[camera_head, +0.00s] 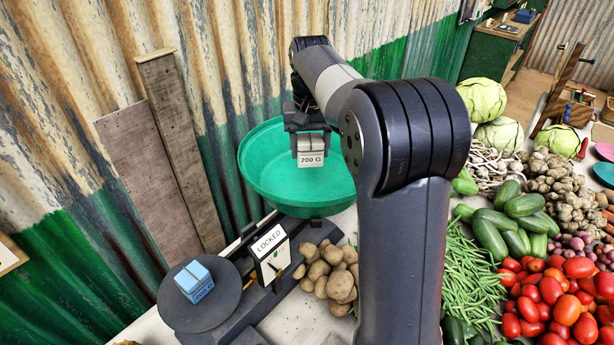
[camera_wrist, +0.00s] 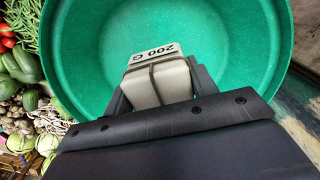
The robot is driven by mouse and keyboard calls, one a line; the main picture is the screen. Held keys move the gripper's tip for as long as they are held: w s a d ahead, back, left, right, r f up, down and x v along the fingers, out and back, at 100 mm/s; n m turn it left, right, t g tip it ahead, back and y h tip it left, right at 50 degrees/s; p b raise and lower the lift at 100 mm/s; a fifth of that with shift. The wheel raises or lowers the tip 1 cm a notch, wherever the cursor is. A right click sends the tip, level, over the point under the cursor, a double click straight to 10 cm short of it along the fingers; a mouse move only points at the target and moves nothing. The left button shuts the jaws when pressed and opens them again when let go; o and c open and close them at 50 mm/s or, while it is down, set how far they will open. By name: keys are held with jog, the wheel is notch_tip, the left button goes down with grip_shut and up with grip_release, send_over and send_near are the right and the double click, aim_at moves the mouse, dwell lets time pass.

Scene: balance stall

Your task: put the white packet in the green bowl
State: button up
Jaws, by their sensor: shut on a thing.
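The white packet (camera_head: 311,152), marked 200 G, is held in my gripper (camera_head: 308,128), whose jaws are shut on it. It hangs over the green bowl (camera_head: 262,178), inside the rim outline as seen from the head camera. In the wrist view the white packet (camera_wrist: 157,82) sits between the fingers of my gripper (camera_wrist: 155,95), with the green bowl (camera_wrist: 230,40) behind and below it. The bowl looks empty apart from what my gripper hides. I cannot tell the exact gap between packet and bowl floor.
The bowl is on a balance scale with a LOCKED sign (camera_head: 270,240). Its dark plate (camera_head: 215,312) carries a blue packet (camera_head: 193,280). Potatoes (camera_head: 330,272) lie in front of the bowl. Green beans (camera_head: 468,270) and tomatoes (camera_head: 560,300) lie right. Planks (camera_head: 180,140) lean on the corrugated wall.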

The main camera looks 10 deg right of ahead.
notch_tip(320, 180, down, 10)
jog(key=shift+w+f+p, duration=0.1)
jog(key=shift+p, duration=0.4)
jog(key=shift+f, duration=0.2)
jog(key=o, duration=1.2)
jog(key=shift+r, duration=0.1)
notch_tip(320, 180, up, 12)
jog(key=shift+r+b, duration=0.1)
jog(key=shift+b, duration=0.2)
